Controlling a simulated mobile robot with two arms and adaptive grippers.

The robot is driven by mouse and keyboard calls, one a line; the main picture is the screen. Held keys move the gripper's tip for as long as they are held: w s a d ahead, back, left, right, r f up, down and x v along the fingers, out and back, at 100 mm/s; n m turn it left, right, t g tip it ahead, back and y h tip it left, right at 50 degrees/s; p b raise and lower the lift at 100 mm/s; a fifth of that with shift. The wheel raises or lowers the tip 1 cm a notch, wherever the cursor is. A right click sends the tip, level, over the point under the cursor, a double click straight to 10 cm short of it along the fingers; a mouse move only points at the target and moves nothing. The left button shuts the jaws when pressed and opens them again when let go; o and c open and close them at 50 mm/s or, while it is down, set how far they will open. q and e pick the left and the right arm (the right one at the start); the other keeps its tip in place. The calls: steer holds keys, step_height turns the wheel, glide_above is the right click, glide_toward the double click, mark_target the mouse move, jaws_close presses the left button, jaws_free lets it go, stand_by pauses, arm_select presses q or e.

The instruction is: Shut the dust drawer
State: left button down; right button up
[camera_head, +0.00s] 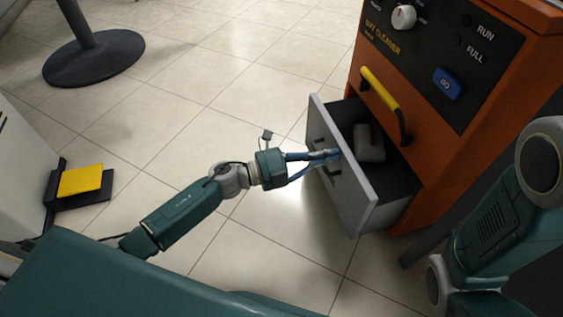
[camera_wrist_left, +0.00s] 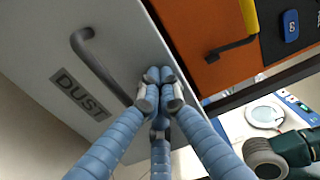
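The dust drawer (camera_head: 363,204) is pulled out from the orange mat cleaner cabinet (camera_head: 440,154). Its grey front carries a dark handle (camera_wrist_left: 97,62) and a "DUST" label (camera_wrist_left: 80,95) in the left wrist view. A grey block (camera_head: 369,143) lies inside the drawer. My left gripper (camera_head: 335,156) is at the outer face of the drawer front. In the left wrist view, its blue fingers (camera_wrist_left: 160,88) come together at the tips, beside the handle, with nothing seen between them. I cannot tell whether they touch the face. My right gripper is out of view; only my right arm shows.
The cabinet has a yellow handle (camera_head: 381,91), a white dial (camera_head: 404,17) and a blue button (camera_head: 448,84) above the drawer. A yellow pad (camera_head: 81,180) and a round dark stand base (camera_head: 93,58) are to the left. Tiled floor before the drawer is clear.

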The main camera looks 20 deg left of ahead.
arm_select(q)
steer(key=b+x, duration=0.1)
steer(key=x, duration=1.2)
steer(key=shift+w, duration=0.2)
steer(key=shift+d+r, duration=0.15)
